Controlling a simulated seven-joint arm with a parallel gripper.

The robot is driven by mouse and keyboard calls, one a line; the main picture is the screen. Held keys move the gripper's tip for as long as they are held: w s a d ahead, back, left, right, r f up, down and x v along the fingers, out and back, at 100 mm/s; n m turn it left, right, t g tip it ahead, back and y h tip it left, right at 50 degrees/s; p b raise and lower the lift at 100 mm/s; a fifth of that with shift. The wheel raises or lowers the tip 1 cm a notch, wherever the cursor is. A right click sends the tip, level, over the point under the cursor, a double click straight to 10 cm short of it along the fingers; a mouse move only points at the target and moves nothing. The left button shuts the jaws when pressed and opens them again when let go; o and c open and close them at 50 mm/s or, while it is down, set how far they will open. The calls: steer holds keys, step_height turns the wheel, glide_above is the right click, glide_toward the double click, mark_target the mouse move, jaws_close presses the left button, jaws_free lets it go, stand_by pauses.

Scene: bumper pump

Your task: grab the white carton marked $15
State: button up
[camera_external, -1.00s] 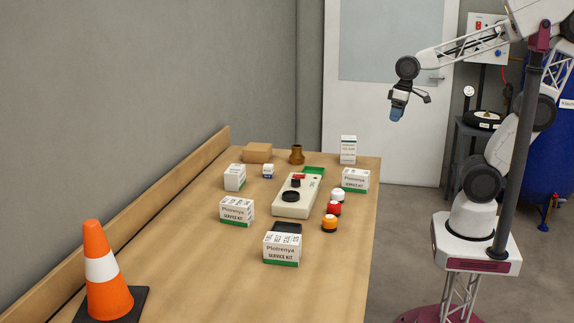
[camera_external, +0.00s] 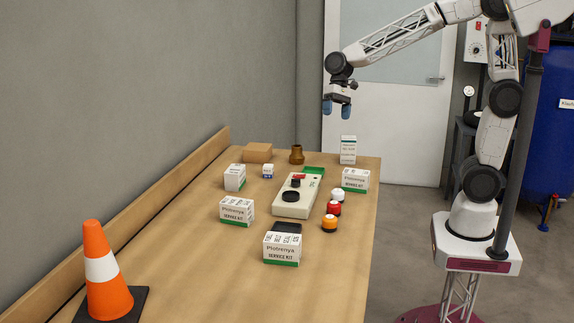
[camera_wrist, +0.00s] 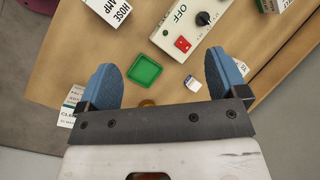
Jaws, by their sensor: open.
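Several white cartons with green lower bands stand on the bench: one at the front (camera_external: 282,250), one at the left (camera_external: 237,212), one behind it (camera_external: 235,178), one at the right (camera_external: 356,180) and a taller one at the back right (camera_external: 348,150). No $15 mark is readable on any, so I cannot tell which carton bears it. In the wrist view, a carton reading HOSE CLAMP (camera_wrist: 112,12) is at the top left, and another carton (camera_wrist: 72,100) is partly hidden by my left finger. My gripper (camera_external: 337,108), blue-fingered, is open and empty, high above the bench's back end.
A pale control box (camera_external: 295,197) with a red switch and black knob stands mid-bench. An orange cone (camera_external: 103,270) stands front left.

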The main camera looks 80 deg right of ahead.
steer(key=w+a+f+m+y, duration=0.15)
steer(key=w+f, duration=0.25)
steer(key=w, duration=0.6)
steer(key=w+f+m+y, duration=0.3)
steer(key=w, duration=0.7)
steer(key=m+y, duration=0.4)
steer(key=m, duration=0.2)
glide_toward(236, 170)
steer(key=shift+w+d+f+n, duration=0.2)
steer(key=shift+w+f, duration=0.1)
steer(key=shift+f, duration=0.25)
steer(key=shift+w+d+f+n, duration=0.1)
steer(key=shift+w+d+f, duration=0.2)
steer(key=shift+f, duration=0.25)
steer(key=shift+x, duration=1.3)
steer(key=shift+a, duration=0.1)
steer(key=shift+x, duration=2.55)
steer(key=shift+s+r, duration=0.1)
